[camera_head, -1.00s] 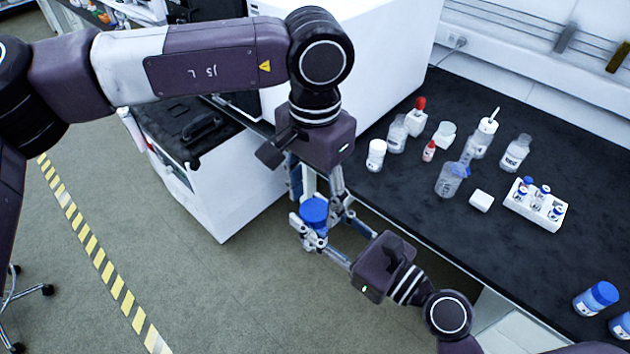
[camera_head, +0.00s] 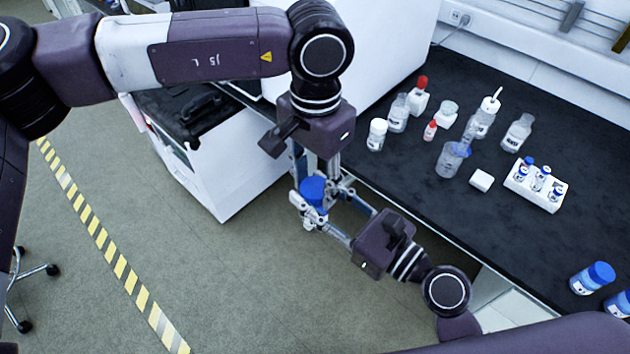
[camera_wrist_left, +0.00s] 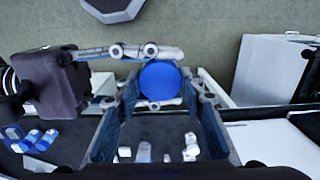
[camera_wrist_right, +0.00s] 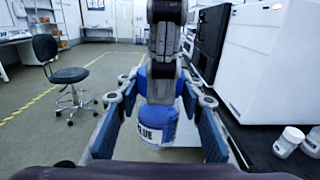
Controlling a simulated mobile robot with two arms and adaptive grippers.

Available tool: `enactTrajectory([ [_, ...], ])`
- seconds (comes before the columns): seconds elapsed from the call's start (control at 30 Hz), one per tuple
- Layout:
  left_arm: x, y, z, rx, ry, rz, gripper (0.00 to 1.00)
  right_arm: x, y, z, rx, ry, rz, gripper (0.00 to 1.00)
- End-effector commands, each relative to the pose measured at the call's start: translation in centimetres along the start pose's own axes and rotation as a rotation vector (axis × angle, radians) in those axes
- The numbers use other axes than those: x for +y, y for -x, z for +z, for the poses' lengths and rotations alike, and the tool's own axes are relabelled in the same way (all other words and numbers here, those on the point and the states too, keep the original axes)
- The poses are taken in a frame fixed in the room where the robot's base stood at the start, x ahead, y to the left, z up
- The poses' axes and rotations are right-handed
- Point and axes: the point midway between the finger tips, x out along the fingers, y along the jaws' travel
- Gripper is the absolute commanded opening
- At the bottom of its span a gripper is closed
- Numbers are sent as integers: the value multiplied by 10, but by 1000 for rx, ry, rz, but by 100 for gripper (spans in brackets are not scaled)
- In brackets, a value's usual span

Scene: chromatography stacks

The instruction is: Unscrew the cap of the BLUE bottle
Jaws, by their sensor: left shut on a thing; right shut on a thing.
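In the right wrist view my left gripper (camera_wrist_right: 163,78) hides most of the cap. I cannot tell whether the thread is loose.
The black bench (camera_head: 420,190) holds several small bottles, a vial rack (camera_head: 537,190) and another blue-capped bottle (camera_head: 592,278) at right. A white cabinet (camera_head: 225,165) stands behind my left gripper. The floor (camera_head: 250,280) in front is clear.

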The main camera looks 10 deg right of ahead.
Motion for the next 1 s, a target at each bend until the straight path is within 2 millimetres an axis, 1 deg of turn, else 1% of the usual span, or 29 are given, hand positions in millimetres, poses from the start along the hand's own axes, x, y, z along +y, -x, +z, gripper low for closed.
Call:
enactTrajectory([
  [0.2,-1,1,0,1,207,0,8,-1,0,0,-1,1,-2,0],
  [0.3,-1,1,-1,2,274,0,8,-1,0,0,-1,1,-3,0],
  [0.6,-1,1,0,2,294,0,7,-1,0,0,0,1,-4,0],
  [0.63,-1,1,0,2,294,0,38,-1,0,0,0,1,-4,0],
  [0.77,-1,1,0,1,292,0,53,-1,0,0,0,1,-3,0],
  [1.0,0,1,0,1,290,0,54,0,0,1,-1,1,-2,0],
])
